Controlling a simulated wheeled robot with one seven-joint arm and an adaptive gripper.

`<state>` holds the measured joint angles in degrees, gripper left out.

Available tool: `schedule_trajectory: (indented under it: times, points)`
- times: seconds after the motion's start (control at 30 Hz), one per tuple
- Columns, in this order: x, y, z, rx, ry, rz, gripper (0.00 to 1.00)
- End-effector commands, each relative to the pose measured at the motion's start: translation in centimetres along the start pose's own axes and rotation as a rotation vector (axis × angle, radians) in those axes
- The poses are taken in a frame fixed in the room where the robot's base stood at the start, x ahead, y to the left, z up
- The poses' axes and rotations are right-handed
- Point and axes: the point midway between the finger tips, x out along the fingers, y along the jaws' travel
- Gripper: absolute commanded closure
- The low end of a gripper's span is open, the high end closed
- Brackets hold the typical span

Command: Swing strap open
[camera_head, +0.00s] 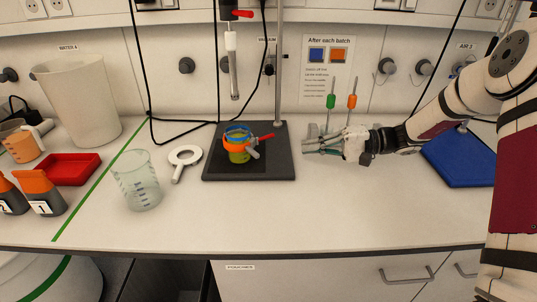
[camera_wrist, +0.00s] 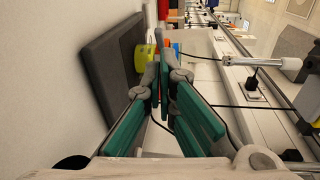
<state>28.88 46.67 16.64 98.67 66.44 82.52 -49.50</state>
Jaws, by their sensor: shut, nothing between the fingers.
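A small yellow-green vessel (camera_head: 239,157) with a blue rim (camera_head: 238,131) stands on a dark base plate (camera_head: 275,168). An orange strap (camera_head: 234,147) goes around its upper part, and a red-tipped lever (camera_head: 266,137) sticks out to the right. I cannot tell whether the strap is fastened. My gripper (camera_head: 308,145) is to the right of the vessel, apart from it, fingers pointing left. It is shut and empty. In the wrist view, the gripper's tips (camera_wrist: 164,75) partly hide the yellow vessel (camera_wrist: 141,58) beyond them.
A stand rod (camera_head: 279,70) rises behind the plate, and a probe (camera_head: 233,70) hangs above the vessel. A glass beaker (camera_head: 136,182) and a white ring-handled tool (camera_head: 183,160) are to the left. A blue tray (camera_head: 458,160) is at right. The front counter is clear.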

Motion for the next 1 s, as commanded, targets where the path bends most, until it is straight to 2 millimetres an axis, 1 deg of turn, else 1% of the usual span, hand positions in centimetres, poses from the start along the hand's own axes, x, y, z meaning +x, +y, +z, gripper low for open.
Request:
schedule_trajectory:
  times: [0.03, 0.13, 0.27, 0.37, 0.47, 0.57, 0.8, 0.93, 1.0]
  points:
    - [-0.4, 1.4, -1.3, 0.004, 0.026, -0.051, 1.00]
    - [-1.0, 2.6, -2.9, -0.004, 0.065, -0.123, 1.00]
    - [-1.4, 3.3, -3.9, -0.010, 0.092, -0.169, 1.00]
    - [-1.1, 3.3, -4.1, -0.013, 0.097, -0.177, 1.00]
    - [0.1, 3.0, -4.1, -0.013, 0.095, -0.175, 1.00]
    - [1.7, 2.7, -4.2, -0.012, 0.093, -0.175, 1.00]
    - [6.5, 1.9, -4.6, -0.012, 0.092, -0.173, 1.00]
    - [8.8, 1.5, -4.9, -0.011, 0.093, -0.173, 1.00]
    - [9.5, 1.3, -3.9, -0.009, 0.093, -0.173, 1.00]
